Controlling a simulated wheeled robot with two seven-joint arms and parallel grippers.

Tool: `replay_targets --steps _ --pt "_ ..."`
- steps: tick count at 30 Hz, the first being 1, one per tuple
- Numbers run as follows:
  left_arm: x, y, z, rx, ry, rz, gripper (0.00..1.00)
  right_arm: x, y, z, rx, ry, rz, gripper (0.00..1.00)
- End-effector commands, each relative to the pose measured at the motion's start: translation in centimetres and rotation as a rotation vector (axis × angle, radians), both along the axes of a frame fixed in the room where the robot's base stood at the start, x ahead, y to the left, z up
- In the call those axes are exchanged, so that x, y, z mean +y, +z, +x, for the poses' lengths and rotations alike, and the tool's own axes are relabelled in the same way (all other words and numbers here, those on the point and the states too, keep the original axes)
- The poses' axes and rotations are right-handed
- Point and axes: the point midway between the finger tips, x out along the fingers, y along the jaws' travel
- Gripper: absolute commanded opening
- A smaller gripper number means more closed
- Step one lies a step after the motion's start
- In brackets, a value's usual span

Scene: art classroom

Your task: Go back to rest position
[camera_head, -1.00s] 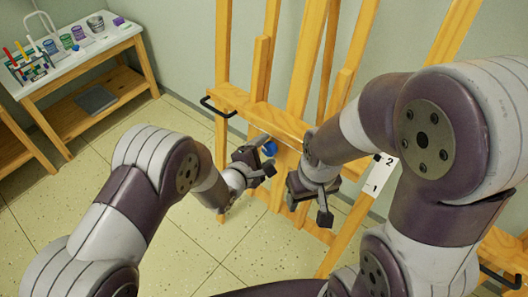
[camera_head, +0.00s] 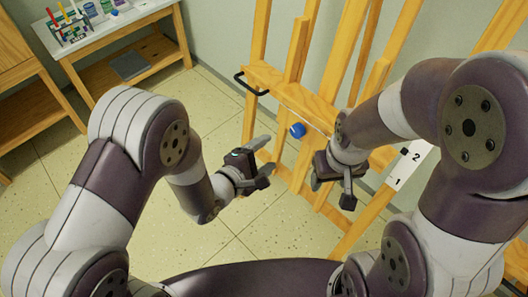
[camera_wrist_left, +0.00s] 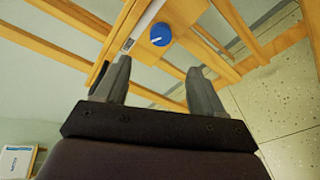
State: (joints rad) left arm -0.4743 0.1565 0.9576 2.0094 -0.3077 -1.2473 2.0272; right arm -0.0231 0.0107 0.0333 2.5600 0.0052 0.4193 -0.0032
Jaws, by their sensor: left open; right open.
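My left gripper (camera_head: 262,162) is open and empty in the head view, in front of the wooden easel (camera_head: 272,84). In the left wrist view its two fingers (camera_wrist_left: 157,82) stand wide apart with nothing between the tips. My right gripper (camera_head: 333,192) is open, to the right of the left one, with its fingers pointing down. I see nothing held in it. A blue knob (camera_head: 297,130) sits on the easel between and above the two grippers. The knob also shows beyond the fingers in the left wrist view (camera_wrist_left: 160,34).
A table (camera_head: 62,49) with paint cups and a rack of tubes stands at the upper left. A black handle (camera_head: 250,86) sticks out from the easel. A white card (camera_head: 411,166) marked 2 and 1 is beside my right arm. The tiled floor (camera_head: 50,178) at left is clear.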

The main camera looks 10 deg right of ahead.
Motion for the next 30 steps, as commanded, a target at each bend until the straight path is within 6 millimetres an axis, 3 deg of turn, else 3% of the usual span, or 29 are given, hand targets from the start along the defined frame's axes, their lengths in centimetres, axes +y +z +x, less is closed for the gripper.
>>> replay_targets --steps 14,17,18,21,23,27,30 --pt "0.0 0.0 0.0 -0.003 -0.002 0.003 0.69 0.0 0.0 0.0 0.0 0.0 0.0 0.59" --pt "0.2 -0.8 -0.2 -0.054 -0.039 0.114 0.69 0.0 0.0 0.0 0.0 0.0 0.0 0.59" --pt "0.7 -2.2 -0.5 -0.076 -0.075 0.237 0.69 0.0 0.0 0.0 0.0 0.0 0.0 0.59" --pt "3.8 -6.3 -2.6 -0.102 -0.268 0.693 0.69 0.0 0.0 0.0 0.0 0.0 0.0 0.59" --pt "6.6 -7.2 -3.7 -0.105 -0.431 0.957 0.69 0.0 0.0 0.0 0.0 0.0 0.0 0.59" --pt "13.3 -5.9 -6.6 -0.037 -0.823 1.321 0.69 0.0 0.0 0.0 0.0 0.0 0.0 0.59" --pt "17.3 -3.4 -9.4 0.031 -1.072 1.397 0.69 0.0 0.0 0.0 0.0 0.0 0.0 0.59"
